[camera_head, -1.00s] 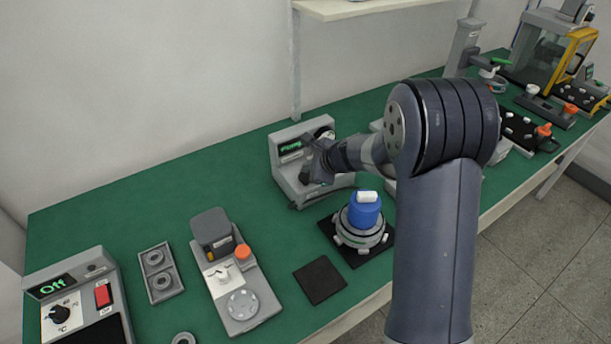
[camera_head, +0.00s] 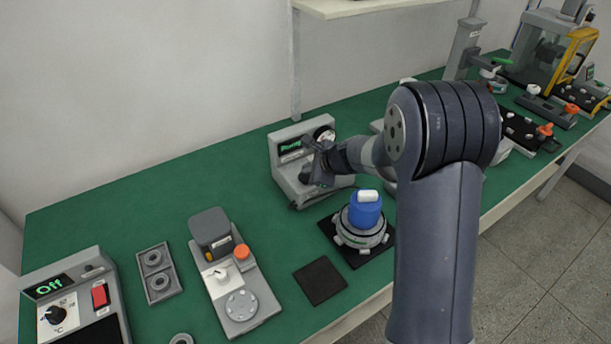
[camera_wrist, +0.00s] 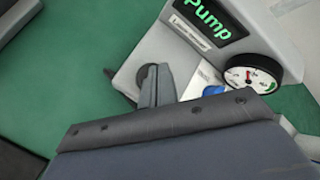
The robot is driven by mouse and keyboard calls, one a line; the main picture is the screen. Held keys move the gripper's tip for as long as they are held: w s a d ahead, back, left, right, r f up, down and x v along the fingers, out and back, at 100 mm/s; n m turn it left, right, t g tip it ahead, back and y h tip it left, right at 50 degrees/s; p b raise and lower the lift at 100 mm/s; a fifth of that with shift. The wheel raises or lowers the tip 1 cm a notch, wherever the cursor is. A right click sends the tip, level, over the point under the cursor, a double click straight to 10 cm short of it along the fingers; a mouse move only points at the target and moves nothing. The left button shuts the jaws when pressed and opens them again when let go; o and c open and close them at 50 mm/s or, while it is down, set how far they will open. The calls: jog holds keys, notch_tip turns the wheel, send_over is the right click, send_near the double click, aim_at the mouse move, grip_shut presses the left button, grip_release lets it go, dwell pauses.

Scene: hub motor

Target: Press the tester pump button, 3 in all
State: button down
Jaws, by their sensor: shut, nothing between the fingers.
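The grey tester (camera_head: 285,168) stands at the back of the green bench. In the wrist view, its display (camera_wrist: 208,18) reads "Pump" in green, beside a round dial gauge (camera_wrist: 250,76). A blue round part (camera_wrist: 214,90), possibly the pump button, shows partly on the tester's front, cut off below by my gripper's body. My gripper (camera_wrist: 158,82) is shut and empty, its fingertips in front of a dark round knob on the tester face. Whether they touch it cannot be told. In the head view, my gripper (camera_head: 318,172) is at the tester's front.
A blue-topped round hub (camera_head: 365,212) sits on a dark pad just in front of the tester. A grey fixture with an orange knob (camera_head: 241,252) and a heater unit reading "Off" (camera_head: 60,310) stand left. Bare green bench lies left of the tester.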

jog(key=shift+f+b, duration=0.9)
jog(key=shift+f, duration=0.05)
dwell(0.5)
jog(key=shift+r, duration=0.15)
dwell(0.3)
jog(key=shift+r+p, duration=1.15)
jog(key=shift+r, duration=0.1)
notch_tip(320, 180, up, 5)
jog(key=p, duration=0.4)
jog(key=shift+r, duration=0.1)
dwell(2.0)
